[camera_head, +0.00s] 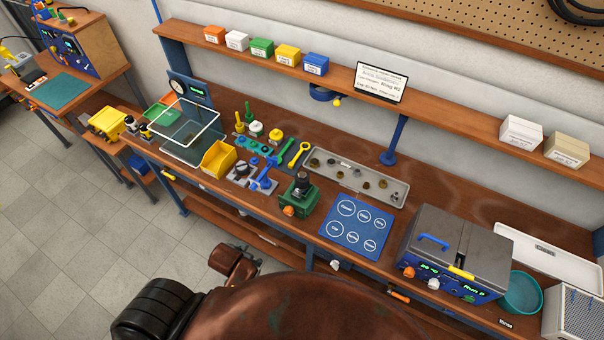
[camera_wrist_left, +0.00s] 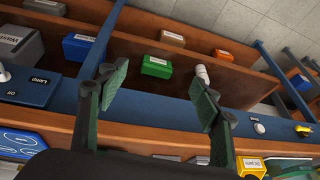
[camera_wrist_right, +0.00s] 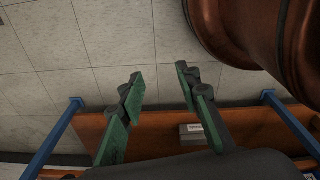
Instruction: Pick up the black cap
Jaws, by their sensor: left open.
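In the head view a dark, black-topped part (camera_head: 302,182) stands upright on a green block fixture (camera_head: 298,202) near the front edge of the bench. It looks like the black cap, but it is too small to be sure. Neither gripper shows in the head view. In the left wrist view my left gripper (camera_wrist_left: 160,82) has its green-padded fingers wide apart with nothing between them, by the bench's blue front rail. In the right wrist view my right gripper (camera_wrist_right: 160,77) is open and empty above the floor and a wooden shelf. No cap shows in either wrist view.
Right of the fixture lie a blue circle-marked mat (camera_head: 355,226) and a grey parts tray (camera_head: 355,182). A large grey machine (camera_head: 458,245) stands farther right. Left are a yellow bin (camera_head: 218,158), blue tools and a clear box (camera_head: 190,135). A shelf (camera_head: 440,133) runs above the bench.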

